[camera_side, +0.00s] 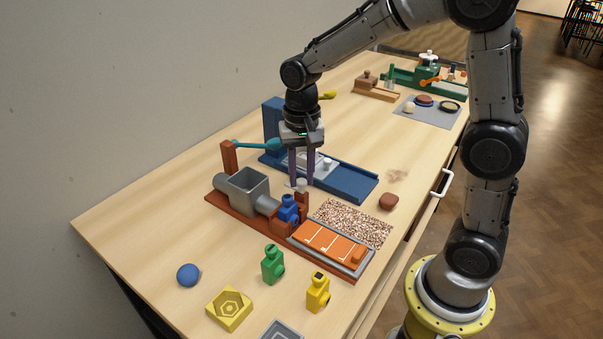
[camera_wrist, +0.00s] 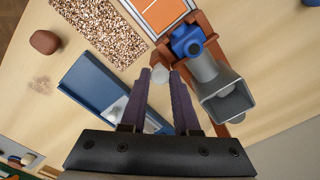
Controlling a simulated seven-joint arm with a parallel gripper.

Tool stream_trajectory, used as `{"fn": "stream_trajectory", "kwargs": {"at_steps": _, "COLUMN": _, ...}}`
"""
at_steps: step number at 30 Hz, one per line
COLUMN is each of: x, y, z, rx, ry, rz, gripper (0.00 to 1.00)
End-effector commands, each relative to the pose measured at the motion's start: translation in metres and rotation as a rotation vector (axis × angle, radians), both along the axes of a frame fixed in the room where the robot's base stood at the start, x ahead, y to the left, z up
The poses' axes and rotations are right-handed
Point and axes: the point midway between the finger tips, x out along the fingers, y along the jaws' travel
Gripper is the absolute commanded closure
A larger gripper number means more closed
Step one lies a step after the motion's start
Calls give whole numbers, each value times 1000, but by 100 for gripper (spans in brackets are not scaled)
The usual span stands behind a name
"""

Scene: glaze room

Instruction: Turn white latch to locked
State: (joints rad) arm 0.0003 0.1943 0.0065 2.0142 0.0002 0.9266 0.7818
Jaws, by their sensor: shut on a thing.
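The white latch (camera_side: 302,184) is a small pale knob on the red-brown upright beside the blue block, at the middle of the grey hopper's machine. My gripper (camera_side: 301,186) points down over it, with its purple fingers on either side. In the wrist view, my gripper (camera_wrist: 159,75) has its fingertips against both sides of the white latch (camera_wrist: 159,74) and is shut on it. The latch's lower part is hidden, and I cannot tell which way it is turned.
The grey hopper (camera_side: 232,194) stands left of the latch, and the blue block (camera_side: 288,211) sits close in front. An orange tray (camera_side: 330,244) lies right of it. A blue fixture (camera_side: 348,181) stands behind. Green (camera_side: 272,265) and yellow (camera_side: 318,293) pieces stand nearer the front.

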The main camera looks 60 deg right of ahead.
Motion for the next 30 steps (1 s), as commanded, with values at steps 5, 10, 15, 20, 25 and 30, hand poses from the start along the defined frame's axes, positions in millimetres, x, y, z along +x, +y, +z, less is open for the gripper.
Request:
{"fn": "stream_trajectory", "kwargs": {"at_steps": 5, "x": 0, "y": 0, "z": 0, "rx": 0, "ry": 0, "rz": 35, "gripper": 100}}
{"fn": "stream_trajectory", "kwargs": {"at_steps": 10, "x": 0, "y": 0, "z": 1, "rx": -1, "ry": -1, "rz": 122, "gripper": 100}}
{"fn": "stream_trajectory", "kwargs": {"at_steps": 15, "x": 0, "y": 0, "z": 1, "rx": -1, "ry": 1, "rz": 258, "gripper": 100}}
{"fn": "stream_trajectory", "kwargs": {"at_steps": 20, "x": 0, "y": 0, "z": 1, "rx": -1, "ry": -1, "rz": 410, "gripper": 100}}
{"fn": "stream_trajectory", "kwargs": {"at_steps": 25, "x": 0, "y": 0, "z": 1, "rx": -1, "ry": -1, "rz": 571, "gripper": 100}}
{"fn": "stream_trajectory", "kwargs": {"at_steps": 30, "x": 0, "y": 0, "z": 1, "rx": -1, "ry": -1, "rz": 732, "gripper": 100}}
